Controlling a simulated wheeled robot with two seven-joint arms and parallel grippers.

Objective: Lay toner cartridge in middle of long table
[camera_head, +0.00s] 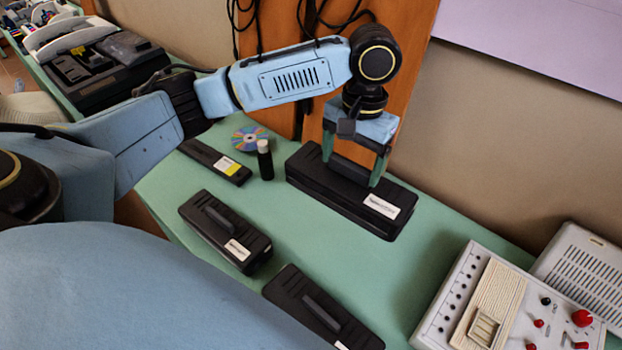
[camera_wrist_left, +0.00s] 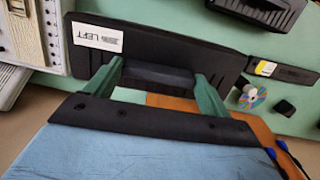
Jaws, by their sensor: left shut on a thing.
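A black toner cartridge (camera_head: 310,165) with a white label lies along the back edge of the long green table (camera_head: 310,245), near the wall. My left gripper (camera_head: 352,168) reaches down over it, fingers on either side of its raised handle, and is shut on it. The left wrist view shows the same cartridge (camera_wrist_left: 160,45), its label reading "LEFT", with green fingers (camera_wrist_left: 157,78) at both ends of the handle. The cartridge shows as two dark layers; I cannot tell whether it rests on another black piece. My right gripper is not in view.
Two more black cartridges (camera_head: 225,232) (camera_head: 320,310) lie nearer the front. A flat black piece with a yellow label (camera_head: 215,162), a dark bottle (camera_head: 265,160) and a disc (camera_head: 250,138) are to the left. A white control box (camera_head: 490,300) stands right. Green surface between them is bare.

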